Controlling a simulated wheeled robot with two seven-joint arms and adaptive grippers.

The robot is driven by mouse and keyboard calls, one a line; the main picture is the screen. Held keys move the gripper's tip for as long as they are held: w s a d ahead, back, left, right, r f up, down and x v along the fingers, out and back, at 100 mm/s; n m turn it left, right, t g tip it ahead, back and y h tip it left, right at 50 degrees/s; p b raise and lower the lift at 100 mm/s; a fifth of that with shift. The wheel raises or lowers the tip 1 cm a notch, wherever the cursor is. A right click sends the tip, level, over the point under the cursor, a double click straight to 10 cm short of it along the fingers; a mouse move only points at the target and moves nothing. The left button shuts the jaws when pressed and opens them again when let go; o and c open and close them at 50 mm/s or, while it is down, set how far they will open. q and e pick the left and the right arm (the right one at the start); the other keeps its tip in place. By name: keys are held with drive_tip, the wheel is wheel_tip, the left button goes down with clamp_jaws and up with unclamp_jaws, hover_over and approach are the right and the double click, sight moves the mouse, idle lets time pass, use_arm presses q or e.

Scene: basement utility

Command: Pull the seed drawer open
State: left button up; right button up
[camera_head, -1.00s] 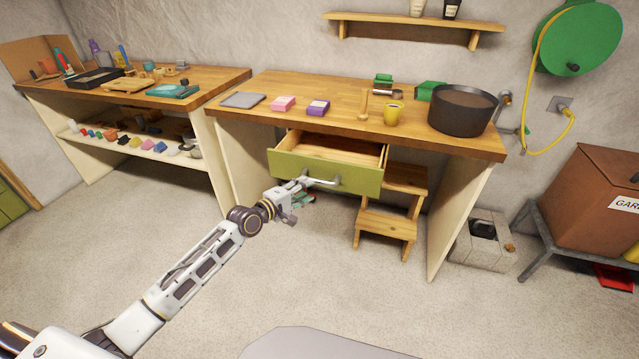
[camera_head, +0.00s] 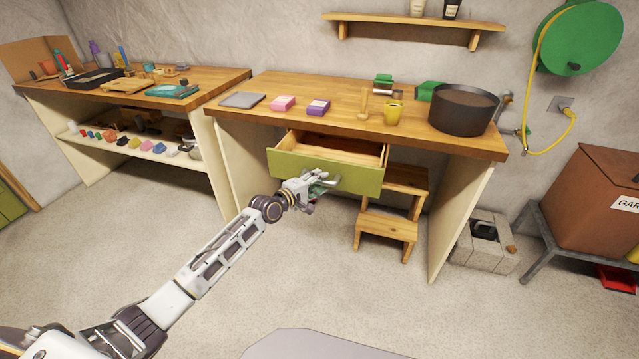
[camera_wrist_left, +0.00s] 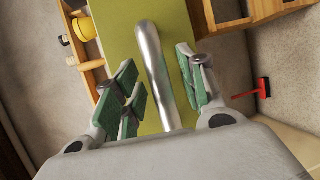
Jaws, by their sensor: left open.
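The seed drawer (camera_head: 290,163) has a green front and a bare wooden inside. It stands partly pulled out under the middle workbench (camera_head: 345,113). Its silver bar handle shows in the left wrist view (camera_wrist_left: 156,70), where it runs between the green-padded fingers of my left gripper (camera_wrist_left: 158,88). The fingers are open on either side of the bar, with gaps to it. In the head view my left gripper (camera_head: 314,188) is in front of the drawer front and covers much of the handle. My right gripper is not in view.
A wooden step stool (camera_head: 388,227) stands under the bench, right of the drawer. The floor in front is clear.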

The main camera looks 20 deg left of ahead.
use_arm(q)
drive_tip(key=shift+w+d, duration=0.2)
drive_tip(key=shift+w, duration=0.15)
drive_tip(key=shift+f, duration=0.1)
clamp_jaws()
